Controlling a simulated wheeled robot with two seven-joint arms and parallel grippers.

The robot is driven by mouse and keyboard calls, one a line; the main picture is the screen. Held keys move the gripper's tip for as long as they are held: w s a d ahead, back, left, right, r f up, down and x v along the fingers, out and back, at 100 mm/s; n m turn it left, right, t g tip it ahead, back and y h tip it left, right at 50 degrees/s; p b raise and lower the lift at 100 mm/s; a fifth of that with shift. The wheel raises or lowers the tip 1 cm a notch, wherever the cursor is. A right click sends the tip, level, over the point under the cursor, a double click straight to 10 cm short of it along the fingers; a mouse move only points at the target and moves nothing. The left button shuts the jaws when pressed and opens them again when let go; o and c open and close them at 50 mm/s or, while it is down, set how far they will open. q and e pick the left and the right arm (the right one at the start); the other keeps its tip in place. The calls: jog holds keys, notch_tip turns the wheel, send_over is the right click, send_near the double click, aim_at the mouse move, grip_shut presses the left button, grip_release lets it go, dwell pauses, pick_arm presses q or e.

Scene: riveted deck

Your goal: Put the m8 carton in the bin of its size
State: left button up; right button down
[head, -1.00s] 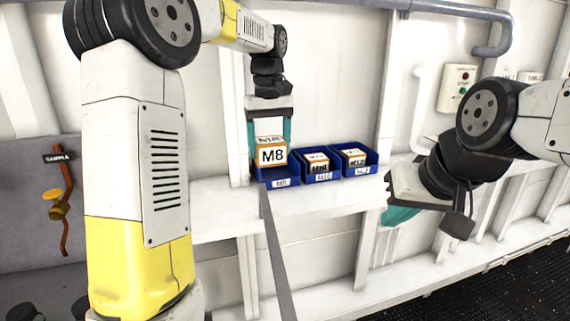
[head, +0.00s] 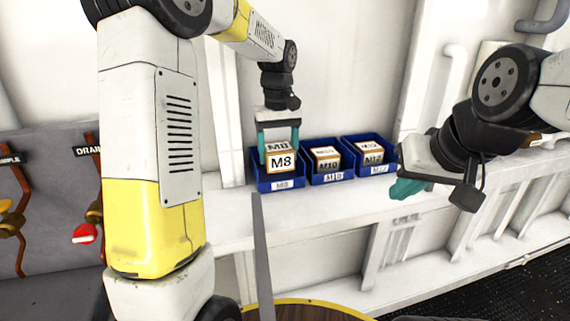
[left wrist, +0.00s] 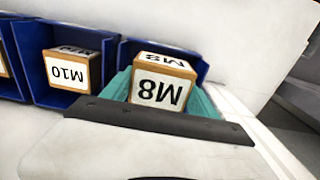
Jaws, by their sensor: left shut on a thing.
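The M8 carton (head: 281,161), brown with white M8 labels, is between the teal fingers of my left gripper (head: 281,147), which is shut on it. It also shows in the left wrist view (left wrist: 160,82).
The middle bin (head: 331,177), labelled M10, holds an M10 carton (head: 326,160). The right bin (head: 379,170) holds an M12 carton (head: 370,153). The bins stand side by side on a white shelf (head: 300,215) against the wall. Drain and sample valves are at the left.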

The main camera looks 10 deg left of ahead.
aim_at(278, 168)
pick_arm(q)
jog(key=shift+f, duration=2.4)
jog(key=shift+f, duration=0.1)
jog(key=o, duration=1.4)
